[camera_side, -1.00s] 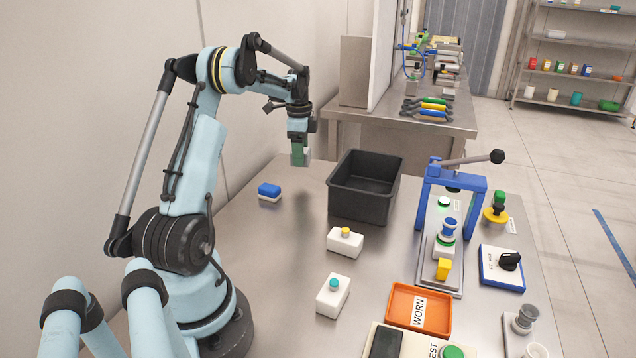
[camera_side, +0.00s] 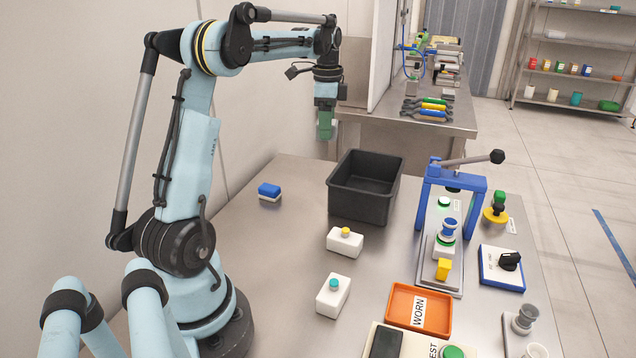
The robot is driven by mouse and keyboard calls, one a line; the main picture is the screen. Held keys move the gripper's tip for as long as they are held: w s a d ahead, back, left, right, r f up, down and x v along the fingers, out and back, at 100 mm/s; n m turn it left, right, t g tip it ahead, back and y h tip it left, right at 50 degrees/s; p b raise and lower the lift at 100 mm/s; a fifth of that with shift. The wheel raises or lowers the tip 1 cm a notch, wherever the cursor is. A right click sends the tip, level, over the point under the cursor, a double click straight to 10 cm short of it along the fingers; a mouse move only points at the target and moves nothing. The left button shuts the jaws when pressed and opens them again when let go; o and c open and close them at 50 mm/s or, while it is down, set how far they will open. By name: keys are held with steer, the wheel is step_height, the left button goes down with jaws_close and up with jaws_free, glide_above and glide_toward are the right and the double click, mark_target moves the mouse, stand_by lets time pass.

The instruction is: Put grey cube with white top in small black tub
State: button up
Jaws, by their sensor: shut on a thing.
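My gripper (camera_side: 325,126) is high above the table, up and to the left of the black tub. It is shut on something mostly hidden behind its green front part. Only a thin pale grey edge shows at the right, which fits the grey cube, but its white top cannot be made out. The small black tub (camera_side: 358,207) stands upright on the metal table, open at the top, and looks empty. My gripper is well clear of its rim.
Two white blocks with a yellow button (camera_side: 345,242) and a teal button (camera_side: 333,296) lie in front. A blue press frame (camera_side: 424,200) stands right of the tub, an orange tray (camera_side: 400,300) nearer.

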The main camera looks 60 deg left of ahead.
mark_target(367, 185)
steer(key=w+d+m, duration=0.3)
steer(key=w+d, duration=0.5)
steer(key=w, duration=0.1)
steer(key=shift+n, duration=0.3)
steer(key=f, duration=1.1)
steer(key=shift+s+a+f, duration=0.3)
steer(key=shift+s+a, duration=0.1)
steer(key=shift+f, duration=2)
steer(key=shift+f, duration=0.1)
steer(key=o, duration=1.1)
